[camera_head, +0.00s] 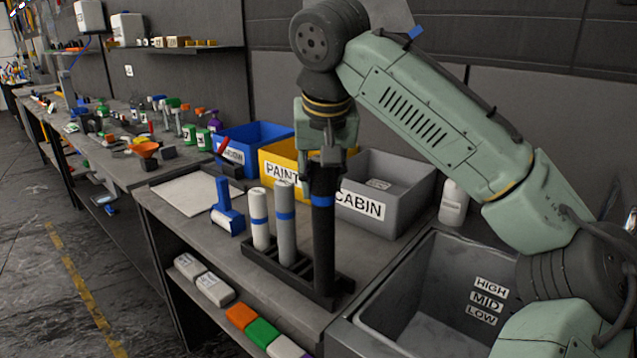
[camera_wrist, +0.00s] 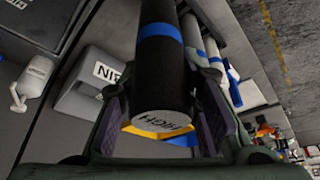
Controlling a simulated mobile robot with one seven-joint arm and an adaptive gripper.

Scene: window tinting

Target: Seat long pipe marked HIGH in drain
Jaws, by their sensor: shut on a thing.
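A long black pipe (camera_head: 323,245) with a blue band stands upright at the right end of a dark rack (camera_head: 270,262) on the bench. Its end, marked HIGH (camera_wrist: 163,122), faces the camera in the wrist view. My gripper (camera_head: 324,168) comes from above and is shut around the pipe's upper end, with its fingers on both sides of the pipe in the wrist view (camera_wrist: 160,105). The pipe's foot appears to be in the rack. The sink (camera_head: 410,290) is at the right, with HIGH, MID and LOW labels on its inner wall. The drain hole is not visible.
A grey pipe (camera_head: 285,230) and a white pipe (camera_head: 258,225), both blue-banded, stand left of the black one in the rack. A grey CABIN bin (camera_head: 378,208), yellow and blue bins stand behind. A white bottle (camera_head: 453,205) stands behind the sink.

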